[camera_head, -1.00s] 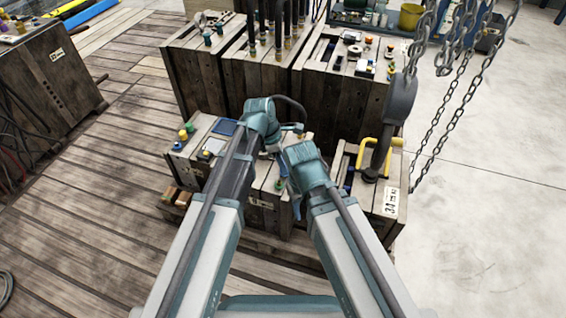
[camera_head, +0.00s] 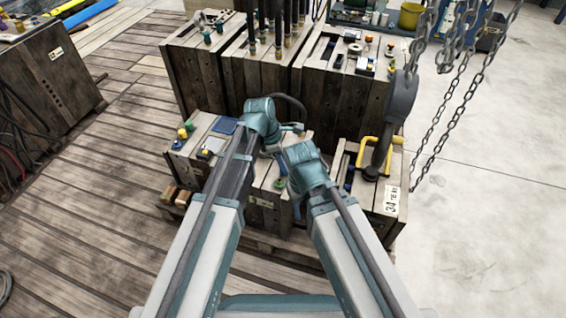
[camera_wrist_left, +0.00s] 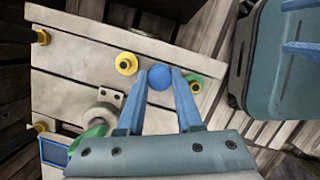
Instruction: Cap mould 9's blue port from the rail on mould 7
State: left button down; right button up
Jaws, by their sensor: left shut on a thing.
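In the left wrist view my left gripper (camera_wrist_left: 160,74) has its two blue fingers closed on a round blue cap (camera_wrist_left: 159,78). The cap lies in line between a yellow-ringed port (camera_wrist_left: 126,63) and a green-ringed port (camera_wrist_left: 195,84) on a pale wooden mould top (camera_wrist_left: 80,62). I cannot tell whether the cap touches the port below it, which is hidden. In the head view the same green port (camera_head: 279,185) shows on the front mould, and my left fingertips are hidden behind the arms. My right gripper (camera_head: 296,205) is small and partly hidden there; its opening is unclear.
Yellow and green caps (camera_head: 184,134) stand at the front mould's left end. A mould labelled 34 (camera_head: 391,202) with a yellow handle (camera_head: 380,155) is at right, under a dark hook (camera_head: 398,98) and chains. Taller moulds (camera_head: 205,80) stand behind. In the wrist view a metal fitting (camera_wrist_left: 103,110) is close by.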

pick_arm(q)
jog(key=shift+f+b, duration=0.35)
jog(key=shift+b, duration=0.05)
dwell(0.4)
jog(key=shift+c, duration=2.4)
grip_release()
jog(key=p+v, duration=1.3)
jog(key=v, duration=0.1)
jog(key=shift+d+f, duration=0.1)
jog(key=shift+s, duration=0.15)
